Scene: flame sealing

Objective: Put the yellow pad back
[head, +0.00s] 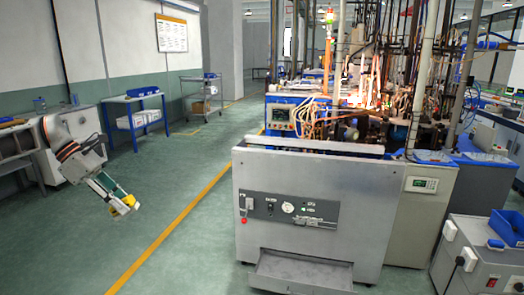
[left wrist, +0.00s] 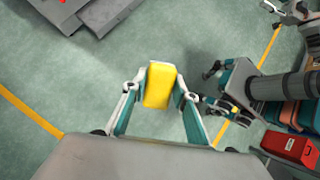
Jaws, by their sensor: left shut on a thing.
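The yellow pad (left wrist: 159,85) is a small rounded block. In the left wrist view it is between the two fingers of my left gripper (left wrist: 158,92), which is shut on it. The same gripper (head: 120,205) shows in the head view at the left, low over the green floor, tilted down to the right. The pad (head: 130,200) shows there as a small yellow patch at the fingertips. In the left wrist view, grey and teal parts at the right may be my right gripper, but its jaws are unclear. I cannot tell the pad's place.
A large grey machine (head: 320,205) stands in the centre with a pull-out tray (head: 300,270) at its foot. A blue-framed table (head: 135,100) stands by the left wall. A yellow floor line (head: 180,225) crosses open floor between gripper and machine. A grey cabinet (head: 485,250) is front right.

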